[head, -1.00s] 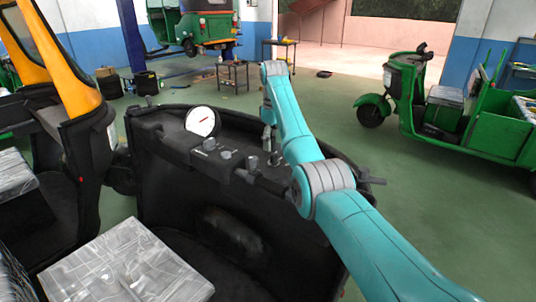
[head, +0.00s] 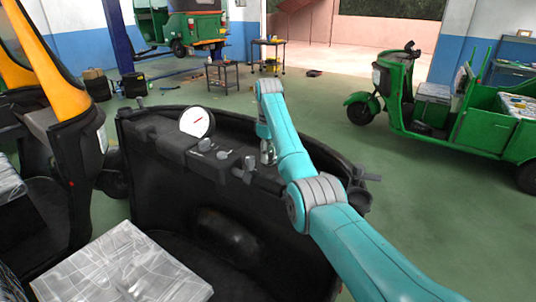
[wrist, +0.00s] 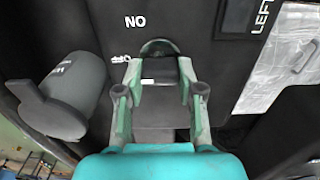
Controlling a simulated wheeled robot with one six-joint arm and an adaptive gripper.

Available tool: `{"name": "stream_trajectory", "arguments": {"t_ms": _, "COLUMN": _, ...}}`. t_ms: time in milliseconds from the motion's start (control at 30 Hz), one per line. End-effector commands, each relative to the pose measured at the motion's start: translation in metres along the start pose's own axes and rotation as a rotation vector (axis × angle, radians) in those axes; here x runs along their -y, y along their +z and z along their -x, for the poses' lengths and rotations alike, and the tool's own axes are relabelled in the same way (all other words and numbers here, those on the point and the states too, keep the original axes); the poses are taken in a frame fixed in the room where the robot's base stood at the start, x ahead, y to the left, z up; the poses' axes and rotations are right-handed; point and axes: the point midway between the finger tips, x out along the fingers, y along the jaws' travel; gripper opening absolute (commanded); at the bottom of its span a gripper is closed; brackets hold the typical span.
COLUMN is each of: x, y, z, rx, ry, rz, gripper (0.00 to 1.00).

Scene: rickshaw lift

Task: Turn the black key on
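A dark rounded piece, probably the black key (wrist: 158,47), shows in the wrist view below white lettering that reads "NO" in the picture. My gripper (wrist: 159,68) has its two fingers apart, one on each side of the space just below this piece. Whether a finger touches it cannot be told. In the head view my gripper (head: 267,153) points down at the right part of the black dashboard (head: 170,157). The key cannot be made out there, as my arm and gripper cover that area.
A grey knob with a lever (wrist: 68,95) stands close to the left finger in the wrist view. A white gauge (head: 197,122) and small knobs (head: 222,154) sit left of my gripper on the dashboard. A pale seat (head: 120,268) is at lower left.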

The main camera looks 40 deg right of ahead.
Motion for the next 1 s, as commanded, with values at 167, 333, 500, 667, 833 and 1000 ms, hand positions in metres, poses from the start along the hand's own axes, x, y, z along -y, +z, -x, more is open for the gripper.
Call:
{"name": "stream_trajectory", "arguments": {"t_ms": 167, "x": 0.0003, "y": 0.0, "z": -0.0002, "rx": 0.001, "ry": -0.001, "rz": -0.004, "gripper": 0.02}}
{"name": "stream_trajectory", "arguments": {"t_ms": 333, "x": 0.0002, "y": -0.0001, "z": -0.0002, "rx": 0.001, "ry": -0.001, "rz": -0.038, "gripper": 0.03}}
{"name": "stream_trajectory", "arguments": {"t_ms": 500, "x": -0.0003, "y": -0.0002, "z": -0.0002, "rx": 0.001, "ry": -0.001, "rz": -0.125, "gripper": 0.03}}
{"name": "stream_trajectory", "arguments": {"t_ms": 667, "x": -0.0008, "y": 0.0, "z": -0.0003, "rx": 0.001, "ry": -0.001, "rz": -0.252, "gripper": 0.03}}
{"name": "stream_trajectory", "arguments": {"t_ms": 833, "x": -0.0015, "y": 0.0002, "z": -0.0004, "rx": 0.001, "ry": -0.001, "rz": -0.412, "gripper": 0.03}}
{"name": "stream_trajectory", "arguments": {"t_ms": 1000, "x": -0.0021, "y": 0.0006, "z": -0.0004, "rx": 0.001, "ry": -0.001, "rz": -0.574, "gripper": 0.03}}
